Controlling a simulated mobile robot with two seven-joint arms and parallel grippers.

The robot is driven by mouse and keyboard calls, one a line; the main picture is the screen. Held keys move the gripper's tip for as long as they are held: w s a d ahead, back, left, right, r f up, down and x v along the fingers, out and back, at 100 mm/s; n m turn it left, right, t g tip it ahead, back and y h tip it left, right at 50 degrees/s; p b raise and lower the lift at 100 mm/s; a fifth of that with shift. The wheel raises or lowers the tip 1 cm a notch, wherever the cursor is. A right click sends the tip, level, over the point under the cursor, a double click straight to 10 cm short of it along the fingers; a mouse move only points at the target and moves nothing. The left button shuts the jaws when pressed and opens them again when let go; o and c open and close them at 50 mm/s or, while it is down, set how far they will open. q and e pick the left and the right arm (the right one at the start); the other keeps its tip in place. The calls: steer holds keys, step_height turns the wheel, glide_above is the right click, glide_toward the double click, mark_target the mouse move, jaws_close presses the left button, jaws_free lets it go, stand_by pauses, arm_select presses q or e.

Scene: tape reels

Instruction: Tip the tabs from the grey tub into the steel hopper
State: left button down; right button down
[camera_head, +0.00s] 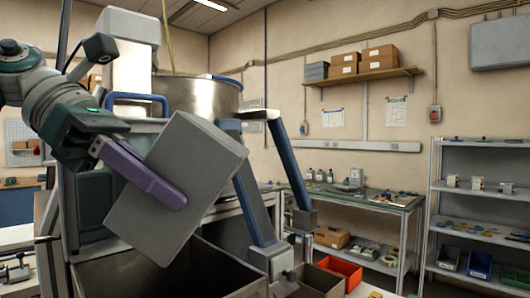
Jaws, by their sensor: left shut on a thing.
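The grey tub (192,165) is a plain box, held strongly tilted in the middle left of the head view. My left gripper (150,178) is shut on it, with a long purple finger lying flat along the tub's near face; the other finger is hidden. The tub's opening faces away from me, so I cannot see any tabs. The steel hopper (200,95) is a shiny round vessel with a blue rim, behind the tub and partly covered by it. The tub overlaps the hopper's lower part in the picture; I cannot tell the gap. My right gripper is not in view.
A large open-topped bin (238,272) stands below the tub. Blue slanted legs (257,190) stand to its right. A workbench (365,197) and a shelf rack (480,195) line the right wall.

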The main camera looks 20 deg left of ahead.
arm_select(q)
step_height(320, 180, up, 3)
steer(key=g+y+p, duration=0.2)
steer(key=y+p, duration=0.2)
steer(key=p, duration=0.3)
steer(key=g+y+p, duration=0.1)
steer(key=y+p, duration=0.4)
steer(key=p, duration=0.3)
steer(key=shift+d+g+p, duration=0.1)
steer(key=shift+g+p, duration=0.2)
steer(key=shift+g, duration=0.1)
steer(key=shift+f+y, duration=0.25)
steer(key=shift+y, duration=0.25)
